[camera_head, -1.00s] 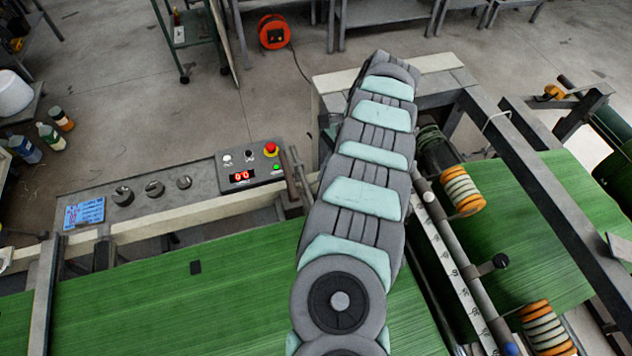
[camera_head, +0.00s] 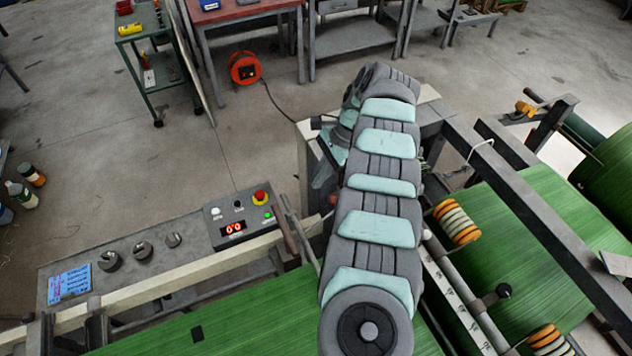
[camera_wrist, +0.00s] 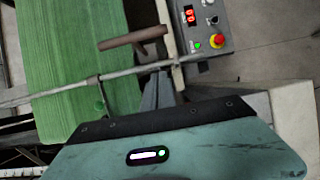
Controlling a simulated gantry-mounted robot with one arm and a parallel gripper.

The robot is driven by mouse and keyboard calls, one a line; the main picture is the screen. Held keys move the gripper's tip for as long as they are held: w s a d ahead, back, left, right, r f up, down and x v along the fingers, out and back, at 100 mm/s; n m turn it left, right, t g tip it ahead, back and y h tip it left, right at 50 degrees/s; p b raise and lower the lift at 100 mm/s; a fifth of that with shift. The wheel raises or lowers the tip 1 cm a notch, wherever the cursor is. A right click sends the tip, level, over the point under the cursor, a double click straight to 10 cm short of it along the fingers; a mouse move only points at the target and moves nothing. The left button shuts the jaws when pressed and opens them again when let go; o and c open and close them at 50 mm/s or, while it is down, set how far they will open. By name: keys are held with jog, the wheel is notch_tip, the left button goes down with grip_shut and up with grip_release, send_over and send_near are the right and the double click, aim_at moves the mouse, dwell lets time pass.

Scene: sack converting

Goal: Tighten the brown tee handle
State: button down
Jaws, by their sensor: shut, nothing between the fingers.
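The brown tee handle (camera_wrist: 133,38) shows in the wrist view as a rust-brown crossbar with a short stem, above the green woven sheet. In the head view the tee handle (camera_head: 288,237) is beside the control box, left of my arm. My gripper (camera_wrist: 157,84) shows as narrow grey fingers beyond the teal wrist housing. The fingers are shut and empty, and they appear apart from the handle, just below it in the wrist picture. In the head view my arm hides much of the wrist and fingers.
The control box (camera_head: 238,218) has a red display, a red stop button and a green light. A long metal rod (camera_wrist: 60,92) crosses the wrist view near the fingers. The pale machine rail (camera_head: 190,265) and the green sheet (camera_head: 240,315) lie left of my arm.

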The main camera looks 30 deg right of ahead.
jog(key=a+f+p, duration=0.6)
jog(key=a+f, duration=0.1)
jog(key=a, duration=0.1)
jog(key=shift+w+f, duration=0.35)
jog(key=shift+w, duration=0.05)
jog(key=shift+a+f+b, duration=0.15)
jog(key=shift+b, duration=0.2)
